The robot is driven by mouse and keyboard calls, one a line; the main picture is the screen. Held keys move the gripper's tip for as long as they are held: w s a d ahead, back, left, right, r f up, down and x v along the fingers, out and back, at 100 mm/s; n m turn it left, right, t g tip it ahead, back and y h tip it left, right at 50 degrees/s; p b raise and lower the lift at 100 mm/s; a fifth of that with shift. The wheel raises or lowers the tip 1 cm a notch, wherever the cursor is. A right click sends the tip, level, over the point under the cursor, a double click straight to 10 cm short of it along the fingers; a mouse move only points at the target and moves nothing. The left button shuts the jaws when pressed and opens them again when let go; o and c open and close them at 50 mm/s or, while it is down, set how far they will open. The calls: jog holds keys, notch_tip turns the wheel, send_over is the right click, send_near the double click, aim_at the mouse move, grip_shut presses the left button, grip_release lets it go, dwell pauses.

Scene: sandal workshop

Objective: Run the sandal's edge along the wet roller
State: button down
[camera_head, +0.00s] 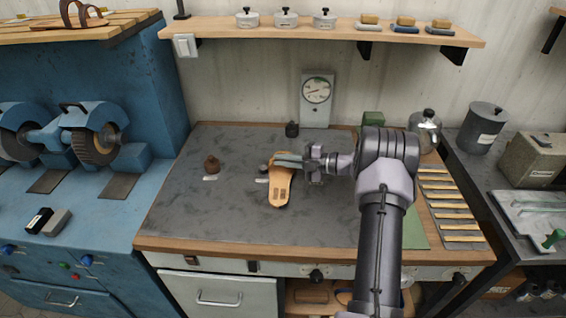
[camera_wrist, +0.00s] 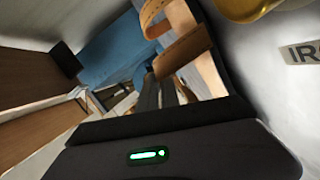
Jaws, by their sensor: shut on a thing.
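The tan sandal (camera_head: 280,190) hangs from my gripper (camera_head: 287,160) over the middle of the dark bench top. My gripper is shut on it near its upper end, and the grey fingers hide part of that end. Its sole faces the head camera and shows dark printed patches. In the wrist view, tan straps of the sandal (camera_wrist: 178,48) show beyond my gripper's fingers (camera_wrist: 165,92). Whether the sandal touches the bench or anything on it is unclear. I cannot surely pick out the wet roller; my gripper and the sandal may hide it.
A small brown pot (camera_head: 211,165) stands left of the sandal and a dark pot (camera_head: 292,129) behind it. A dial gauge (camera_head: 317,92) stands at the back. A blue machine (camera_head: 97,145) with wheels is at left. The bench's front left is clear.

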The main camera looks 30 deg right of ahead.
jog(key=shift+w+r, duration=0.1)
jog(key=shift+w, duration=0.1)
jog(key=shift+d, duration=0.1)
jog(key=shift+s+d+p, duration=0.15)
jog(key=shift+d+p, duration=0.1)
jog(key=shift+p, duration=0.2)
dwell(0.3)
jog(key=shift+a, duration=0.2)
dwell(0.7)
jog(key=shift+w, duration=0.25)
dwell(0.5)
jog(key=shift+w+d, duration=0.4)
jog(key=shift+w, duration=0.2)
jog(key=shift+w, duration=0.1)
dwell(0.7)
jog(key=shift+w+d+b, duration=0.25)
jog(key=shift+w+b, duration=0.3)
jog(key=shift+w, duration=0.2)
jog(key=shift+w, duration=0.1)
